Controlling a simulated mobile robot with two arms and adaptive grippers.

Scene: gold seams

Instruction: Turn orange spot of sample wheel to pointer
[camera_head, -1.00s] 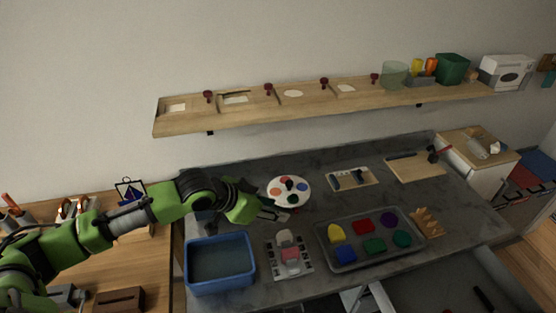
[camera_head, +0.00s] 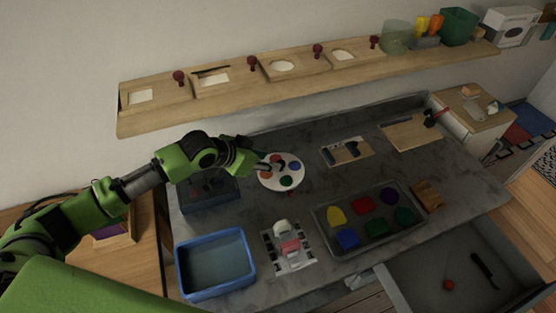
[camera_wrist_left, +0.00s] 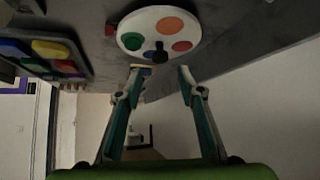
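The sample wheel (camera_head: 268,185) is a white disc on the grey counter. In the head view it shows orange-red, blue and green spots, partly covered by my gripper. In the left wrist view the wheel (camera_wrist_left: 160,14) has an orange spot (camera_wrist_left: 170,25) at the top, a redder one at lower right, green at left and blue below. A dark knob (camera_wrist_left: 157,54) stands at its near side. My left gripper (camera_head: 272,163) is over the wheel's upper left; its fingers (camera_wrist_left: 160,70) are apart, with nothing held. My right gripper is not in view.
A dark open bin (camera_head: 208,200) and a blue bin (camera_head: 180,275) stand left of the wheel. A grey tray (camera_head: 350,250) of colored pieces lies to the right. A wooden shelf (camera_head: 220,103) runs behind. Some counter between wheel and tray is clear.

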